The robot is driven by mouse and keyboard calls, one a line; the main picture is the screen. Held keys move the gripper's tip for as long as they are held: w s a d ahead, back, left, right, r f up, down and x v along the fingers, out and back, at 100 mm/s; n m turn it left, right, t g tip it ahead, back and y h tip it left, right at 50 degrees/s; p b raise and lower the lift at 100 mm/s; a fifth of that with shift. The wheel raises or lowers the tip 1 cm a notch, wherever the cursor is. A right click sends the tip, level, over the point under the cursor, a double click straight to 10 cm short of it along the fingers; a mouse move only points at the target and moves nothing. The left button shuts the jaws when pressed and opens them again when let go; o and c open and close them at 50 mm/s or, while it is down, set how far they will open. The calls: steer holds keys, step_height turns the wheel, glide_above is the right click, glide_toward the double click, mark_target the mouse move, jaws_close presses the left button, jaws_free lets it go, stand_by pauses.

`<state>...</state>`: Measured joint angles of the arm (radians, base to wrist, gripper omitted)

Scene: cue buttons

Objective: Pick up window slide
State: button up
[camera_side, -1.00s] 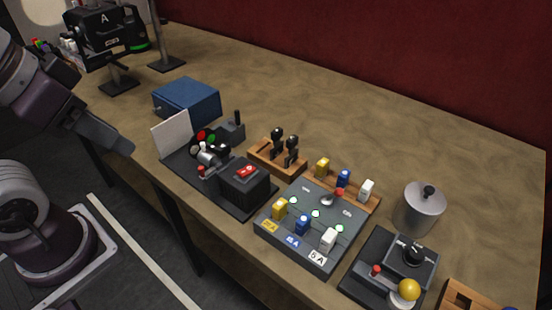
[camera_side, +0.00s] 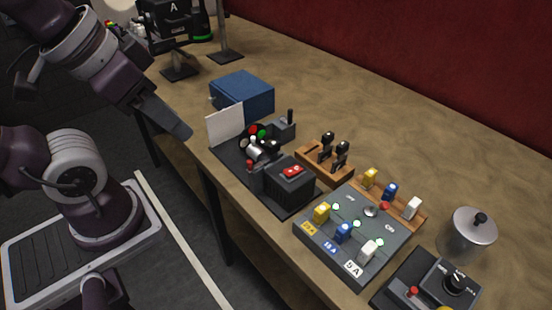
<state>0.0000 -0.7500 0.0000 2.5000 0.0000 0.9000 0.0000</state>
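I cannot tell any object here as a window slide for certain. A wooden holder (camera_side: 309,158) in the middle of the table bears two upright black-handled pieces (camera_side: 326,146) side by side; what they are is too small to tell. My gripper (camera_side: 180,130) is above the table's front edge at the left, pointing down and right. It is left of the white upright card (camera_side: 225,125) and well apart from the wooden holder. Its fingers are seen from the side, so open or shut does not show. I see nothing held in it.
A blue box (camera_side: 241,96) stands behind the card. A black device (camera_side: 290,185) with a red switch and a grey fuse panel (camera_side: 330,250) line the front edge.

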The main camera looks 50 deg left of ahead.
stand_by(0.3)
steer(key=o, duration=0.4)
steer(key=shift+o, duration=0.2)
steer(key=m+g+y, duration=0.1)
steer(key=m+g, duration=0.5)
steer(key=m, duration=1.2)
glide_above(274, 143)
steer(key=f, duration=0.9)
steer(key=shift+s+d+f, duration=0.1)
steer(key=shift+s+d, duration=0.1)
steer(key=f, duration=0.6)
steer(key=shift+w+a+f, duration=0.15)
steer(key=shift+a+f, duration=0.1)
steer(key=shift+f, duration=0.05)
